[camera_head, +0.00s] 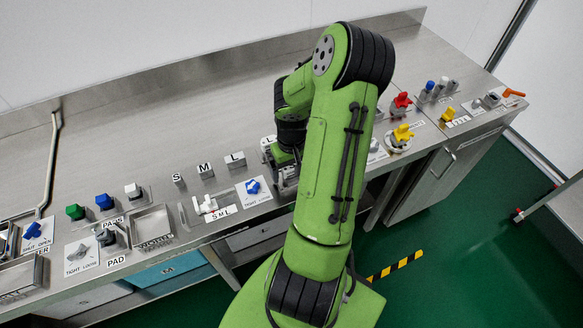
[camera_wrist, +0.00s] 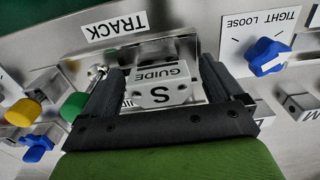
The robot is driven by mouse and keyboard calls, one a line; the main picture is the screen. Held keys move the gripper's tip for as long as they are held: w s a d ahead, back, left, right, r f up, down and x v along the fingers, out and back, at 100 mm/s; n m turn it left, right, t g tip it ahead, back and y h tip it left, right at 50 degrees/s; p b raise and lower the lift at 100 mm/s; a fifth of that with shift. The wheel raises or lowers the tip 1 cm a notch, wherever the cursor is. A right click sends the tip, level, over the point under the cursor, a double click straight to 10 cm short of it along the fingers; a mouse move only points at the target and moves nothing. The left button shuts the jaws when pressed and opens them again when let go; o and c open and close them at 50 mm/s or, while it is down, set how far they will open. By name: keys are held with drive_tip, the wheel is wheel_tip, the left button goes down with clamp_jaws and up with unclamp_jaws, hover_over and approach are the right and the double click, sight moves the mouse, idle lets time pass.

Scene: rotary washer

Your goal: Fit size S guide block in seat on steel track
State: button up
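The guide block (camera_wrist: 160,86), grey and marked "S GUIDE", appears inverted in the wrist view. It lies between the two dark fingers of my gripper (camera_wrist: 163,72). The fingers stand close to its sides, but whether both touch it is unclear. The steel track area (camera_wrist: 145,53) is just beyond the block, by the "TRACK" label (camera_wrist: 113,27). Whether the block rests in the seat or is held above it is unclear. In the head view my gripper (camera_head: 286,178) is low over the bench and mostly hidden by my arm. The block and seat are hidden there.
A blue knob (camera_wrist: 266,57) on a TIGHT/LOOSE plate is right of my fingers in the wrist view. A yellow knob (camera_wrist: 25,112) and a green knob (camera_wrist: 74,106) are left. An M block (camera_wrist: 298,106) stands right. The bench behind my arm has free room.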

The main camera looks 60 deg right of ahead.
wheel_tip(320, 180, up, 16)
drive_tip(key=p, duration=0.3)
drive_tip(key=shift+f, duration=0.1)
